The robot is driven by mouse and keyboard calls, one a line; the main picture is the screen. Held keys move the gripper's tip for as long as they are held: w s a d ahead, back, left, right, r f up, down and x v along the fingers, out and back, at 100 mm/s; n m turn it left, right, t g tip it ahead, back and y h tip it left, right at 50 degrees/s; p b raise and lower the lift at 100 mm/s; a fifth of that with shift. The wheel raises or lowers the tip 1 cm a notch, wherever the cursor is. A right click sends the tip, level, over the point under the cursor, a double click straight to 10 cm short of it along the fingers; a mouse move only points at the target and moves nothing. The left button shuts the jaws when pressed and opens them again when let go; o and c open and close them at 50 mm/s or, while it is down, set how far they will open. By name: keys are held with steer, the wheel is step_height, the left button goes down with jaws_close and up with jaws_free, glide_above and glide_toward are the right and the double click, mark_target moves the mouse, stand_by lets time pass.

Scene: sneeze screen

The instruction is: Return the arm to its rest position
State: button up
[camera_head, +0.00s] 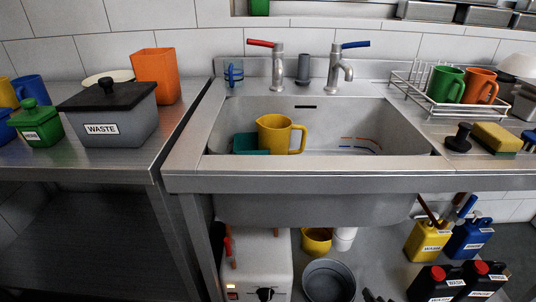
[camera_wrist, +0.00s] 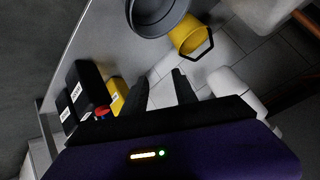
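My gripper (camera_wrist: 161,84) shows in the wrist view with its two dark fingers apart. Only floor shows between the fingertips, so it is open and empty. It points at the area beneath the sink. A yellow bucket (camera_wrist: 188,38) and a grey round tub (camera_wrist: 160,14) are beyond the fingertips. The rest of my arm is not clearly visible in the head view, so its overall pose cannot be told.
Black labelled canisters (camera_wrist: 88,88) and a yellow container (camera_wrist: 118,93) stand left of the fingers; a white cylinder (camera_wrist: 234,86) is at right. In the head view, the sink's front edge (camera_head: 330,181) overhangs this area. A white box unit (camera_head: 258,262) stands below it.

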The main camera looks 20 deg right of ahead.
steer(key=s+a+r+n+t+y+b, duration=0.3)
steer(key=s+a+r+n+t+b, duration=0.55)
steer(key=s+a+r, duration=1.2)
steer(key=s+f+n+g+y, duration=0.1)
steer(key=s+f+n+g, duration=0.15)
steer(key=s+f, duration=0.3)
step_height(320, 180, up, 30)
steer(key=p, duration=2.9)
steer(key=shift+s+m+g, duration=0.3)
steer(key=shift+m+g, duration=0.1)
steer(key=shift+f, duration=0.15)
